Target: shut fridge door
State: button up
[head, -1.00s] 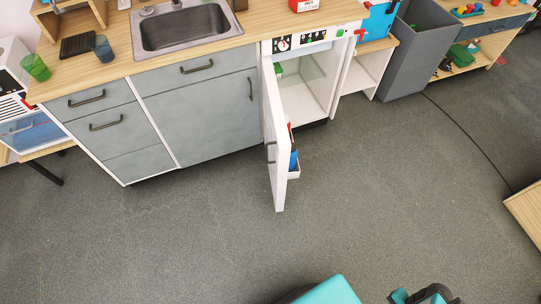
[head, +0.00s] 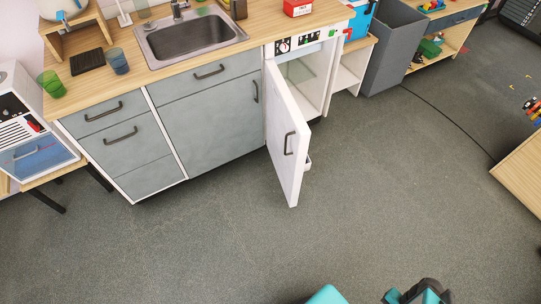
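The white fridge door (head: 287,125) is hinged at its left side and stands part open, swung out from the white fridge (head: 314,92) under the right end of the counter. Its outer face with a dark handle (head: 289,143) is turned toward me. A small piece of a door shelf (head: 308,163) shows past its free edge. The fridge inside is partly visible and looks mostly empty. Teal and dark parts of my own arm show at the bottom edge. My gripper's fingers are not in view, and nothing of mine touches the door.
Grey drawers and a cupboard (head: 211,122) stand left of the fridge, below a wooden counter with a sink (head: 190,37). A grey bin (head: 395,50) stands to the right. A wooden furniture corner (head: 522,172) is at the right edge. The floor before the door is clear.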

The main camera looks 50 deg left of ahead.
aim_at(289, 134)
jog(key=z, duration=0.1)
jog(key=k, duration=0.95)
jog(key=u, duration=1.2)
jog(key=i, duration=1.25)
jog(key=u, duration=0.5)
